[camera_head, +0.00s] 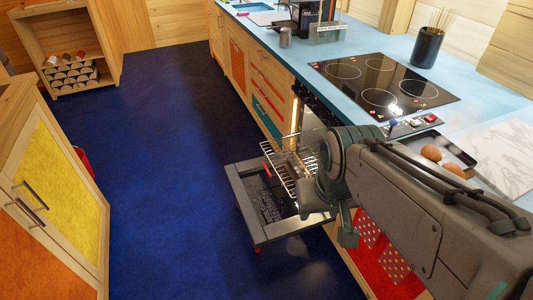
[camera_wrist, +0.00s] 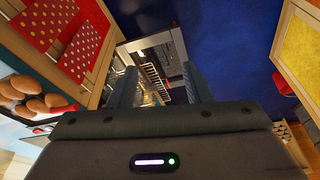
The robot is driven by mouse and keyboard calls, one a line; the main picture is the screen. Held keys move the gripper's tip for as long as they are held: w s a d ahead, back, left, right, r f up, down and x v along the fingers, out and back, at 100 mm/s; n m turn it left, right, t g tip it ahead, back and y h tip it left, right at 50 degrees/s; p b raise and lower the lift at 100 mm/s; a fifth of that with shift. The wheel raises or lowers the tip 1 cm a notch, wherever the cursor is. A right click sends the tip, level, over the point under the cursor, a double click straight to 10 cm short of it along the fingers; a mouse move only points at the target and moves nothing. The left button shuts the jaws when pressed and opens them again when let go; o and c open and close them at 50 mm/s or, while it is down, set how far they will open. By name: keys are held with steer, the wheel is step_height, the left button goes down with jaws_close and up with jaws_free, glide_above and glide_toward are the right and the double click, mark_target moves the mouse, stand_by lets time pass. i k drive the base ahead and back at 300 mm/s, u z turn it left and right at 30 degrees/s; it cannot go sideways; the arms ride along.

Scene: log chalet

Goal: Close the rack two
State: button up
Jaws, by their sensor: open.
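The oven door (camera_head: 245,204) is folded down and open below the cooktop. A silver wire rack (camera_head: 281,170) sticks out of the oven above the door, partly hidden by my arm. I cannot tell which rack number it is. In the wrist view the rack (camera_wrist: 152,76) shows between my fingers, with the oven door (camera_wrist: 180,48) beyond it. My gripper (camera_wrist: 160,88) is open, its two dark fingers apart, with nothing seen held. I cannot tell whether a finger touches the rack.
The cooktop (camera_head: 382,86) sits in the blue counter above the oven. A tray with eggs (camera_head: 431,153) lies on the counter near my arm. A yellow-fronted cabinet (camera_head: 52,178) stands at left. The blue floor (camera_head: 165,190) between is clear.

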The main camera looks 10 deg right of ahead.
mark_target(264, 164)
steer(key=u, duration=0.4)
steer(key=i, duration=1.25)
steer(key=z, duration=0.5)
